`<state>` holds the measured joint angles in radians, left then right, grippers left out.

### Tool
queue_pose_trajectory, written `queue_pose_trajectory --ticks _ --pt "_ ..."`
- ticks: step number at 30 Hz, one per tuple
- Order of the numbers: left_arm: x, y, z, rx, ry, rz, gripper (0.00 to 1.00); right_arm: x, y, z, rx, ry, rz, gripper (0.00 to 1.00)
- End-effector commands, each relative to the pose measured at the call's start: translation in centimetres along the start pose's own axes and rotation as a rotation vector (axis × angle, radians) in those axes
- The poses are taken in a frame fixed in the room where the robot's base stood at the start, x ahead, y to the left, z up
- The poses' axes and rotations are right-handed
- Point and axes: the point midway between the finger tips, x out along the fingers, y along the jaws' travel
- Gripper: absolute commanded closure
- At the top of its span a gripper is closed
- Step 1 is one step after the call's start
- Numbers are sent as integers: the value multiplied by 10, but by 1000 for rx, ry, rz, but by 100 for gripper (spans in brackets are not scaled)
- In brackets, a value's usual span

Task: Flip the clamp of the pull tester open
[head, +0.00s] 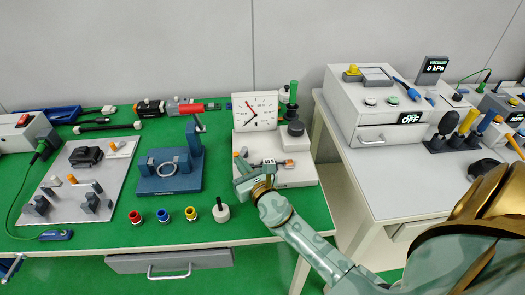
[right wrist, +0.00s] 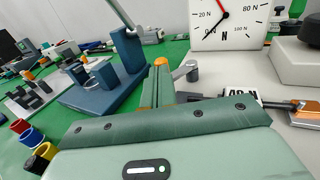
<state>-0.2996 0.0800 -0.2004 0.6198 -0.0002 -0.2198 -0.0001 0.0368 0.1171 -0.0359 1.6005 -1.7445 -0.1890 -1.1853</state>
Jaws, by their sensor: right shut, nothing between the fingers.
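My right gripper (head: 243,180) is shut and empty, at the base's front left, close to the lever. I cannot tell whether they touch. The lever's lower part is hidden by my fingers. My left gripper is out of view.
An orange-and-metal block (head: 289,163) sits right on the tester base, and a dark knob (head: 295,128) stands behind it. A blue stand (head: 170,183) is left. Coloured plugs and a black-and-white knob (head: 221,211) line the front. Green mat (head: 110,237) is free at front left.

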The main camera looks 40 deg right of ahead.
Motion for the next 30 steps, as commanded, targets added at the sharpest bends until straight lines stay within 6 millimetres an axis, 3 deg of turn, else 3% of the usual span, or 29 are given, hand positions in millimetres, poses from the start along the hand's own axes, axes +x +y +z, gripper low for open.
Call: queue_pose_trajectory --ticks 4,30 --pt "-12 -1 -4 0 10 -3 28 8 12 2 7 0 -138 100" --pt "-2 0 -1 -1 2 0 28 58 37 -2 -1 -1 -128 100"
